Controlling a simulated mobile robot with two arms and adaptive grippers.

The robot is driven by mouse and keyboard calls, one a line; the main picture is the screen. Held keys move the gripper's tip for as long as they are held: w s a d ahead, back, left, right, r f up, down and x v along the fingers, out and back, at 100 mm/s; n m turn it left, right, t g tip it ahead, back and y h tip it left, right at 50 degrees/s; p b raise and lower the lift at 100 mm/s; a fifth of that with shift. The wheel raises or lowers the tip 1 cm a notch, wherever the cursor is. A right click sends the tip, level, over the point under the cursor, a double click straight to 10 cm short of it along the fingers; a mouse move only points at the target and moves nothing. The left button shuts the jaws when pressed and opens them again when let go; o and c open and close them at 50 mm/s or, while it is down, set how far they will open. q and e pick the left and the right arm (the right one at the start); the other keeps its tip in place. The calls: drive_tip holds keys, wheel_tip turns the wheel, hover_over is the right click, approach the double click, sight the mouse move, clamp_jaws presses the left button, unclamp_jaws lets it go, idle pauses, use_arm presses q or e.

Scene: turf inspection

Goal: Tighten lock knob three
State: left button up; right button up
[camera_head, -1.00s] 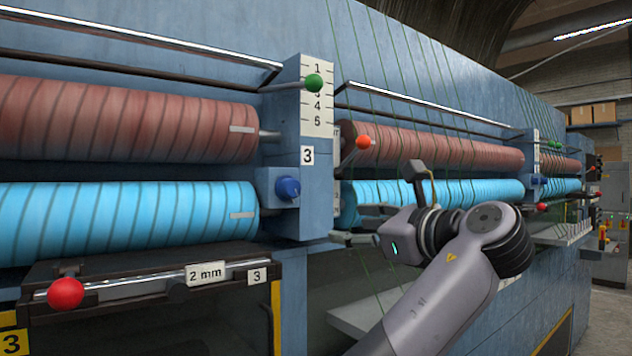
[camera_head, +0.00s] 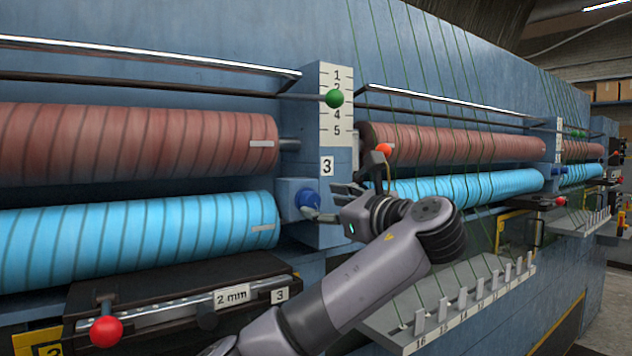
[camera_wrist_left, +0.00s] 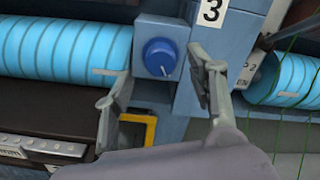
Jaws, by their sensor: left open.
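Lock knob three is the blue round knob (camera_head: 308,200) on a blue-grey block, below the white "3" label (camera_head: 327,166) on the upright post. It also shows in the left wrist view (camera_wrist_left: 160,57), with a light pointer mark toward its lower right. My left gripper (camera_head: 330,204) is just right of the knob in the head view, with its fingers pointing toward it. In the left wrist view the left gripper (camera_wrist_left: 150,82) is open and empty, its fingers spread below and to either side of the knob, not visibly closed on it. My right gripper is not in view.
A blue roller (camera_head: 130,237) and a brown roller (camera_head: 130,145) lie left of the post. A green ball handle (camera_head: 334,98) and an orange ball (camera_head: 384,150) stick out nearby. A red ball handle (camera_head: 106,332) is lower left. A numbered tray (camera_head: 450,305) juts out lower right.

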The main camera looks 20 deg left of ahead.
sight(314, 202)
use_arm(q)
drive_tip(key=shift+p+x, duration=0.6)
drive_tip(key=shift+x, duration=1.3)
drive_tip(key=shift+d, duration=0.1)
drive_tip(key=shift+c, duration=0.3)
drive_tip(key=c, duration=1.1)
